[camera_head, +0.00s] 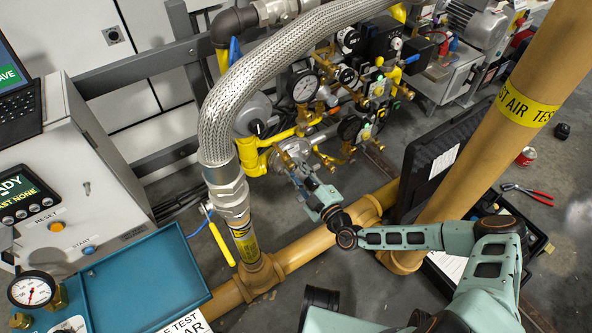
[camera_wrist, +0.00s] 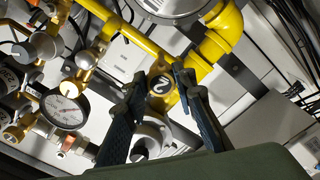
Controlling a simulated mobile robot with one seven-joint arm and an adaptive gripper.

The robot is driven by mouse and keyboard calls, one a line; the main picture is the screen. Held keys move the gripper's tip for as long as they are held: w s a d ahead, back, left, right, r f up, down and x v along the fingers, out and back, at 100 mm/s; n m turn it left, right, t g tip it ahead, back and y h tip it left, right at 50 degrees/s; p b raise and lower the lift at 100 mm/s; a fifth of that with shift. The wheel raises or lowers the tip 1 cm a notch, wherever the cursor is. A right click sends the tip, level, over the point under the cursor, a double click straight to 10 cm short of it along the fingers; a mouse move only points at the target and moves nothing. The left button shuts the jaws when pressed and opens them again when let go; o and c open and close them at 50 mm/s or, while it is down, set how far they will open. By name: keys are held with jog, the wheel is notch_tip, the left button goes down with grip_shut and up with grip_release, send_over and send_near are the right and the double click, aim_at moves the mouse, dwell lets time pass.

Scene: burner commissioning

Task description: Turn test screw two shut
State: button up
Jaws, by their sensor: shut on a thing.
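My gripper (camera_head: 294,172) reaches up and left to the yellow gas line in the head view. In the wrist view my gripper (camera_wrist: 158,82) has one finger on each side of a small round black tag marked 2 (camera_wrist: 161,85). The tag sits at a brass-yellow fitting on the yellow pipe. The gripper is shut on test screw two there, and the fingers stand some way apart. The screw itself is too small to make out clearly, and its turn position cannot be told. In the head view my gripper covers this spot.
A pressure gauge (camera_wrist: 64,112) and brass fittings stand left of my fingers in the wrist view. In the head view a braided hose (camera_head: 225,105) arches on the left, with a yellow-handled valve (camera_head: 221,242) below. A thick tan pipe (camera_head: 500,130) rises at right.

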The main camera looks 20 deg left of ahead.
jog(key=shift+m, duration=0.9)
jog(key=o, duration=1.2)
jog(key=shift+c, duration=0.2)
jog(key=shift+r, duration=0.1)
notch_tip(320, 180, up, 10)
